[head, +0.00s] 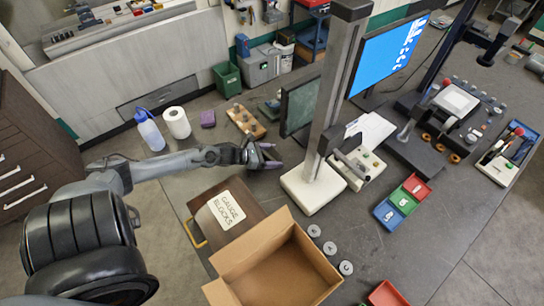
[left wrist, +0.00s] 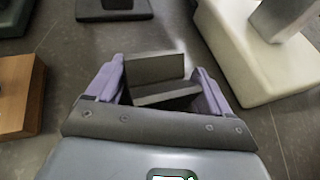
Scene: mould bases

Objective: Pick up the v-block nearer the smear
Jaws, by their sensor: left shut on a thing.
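My left gripper (head: 268,156) reaches in from the left over the grey bench, beside the white base of the tall stand. In the left wrist view its two purple fingers (left wrist: 160,90) are shut on a dark grey v-block (left wrist: 155,68), whose two angled faces show between them. In the head view the block is too small and hidden to make out clearly. A pale, blurred patch (left wrist: 178,46) lies on the bench just beyond the block; I cannot tell for certain that it is the smear. Another dark block (left wrist: 114,9) is cut off at the top of the left wrist view. My right gripper is not in view.
The stand's white base (head: 312,190) is close on the right. A wooden block (left wrist: 22,92) is on the left. An open cardboard box (head: 275,262) and a "GAUGE BLOCKS" case (head: 240,190) stand in front. A blue-capped bottle (head: 150,131) is at left.

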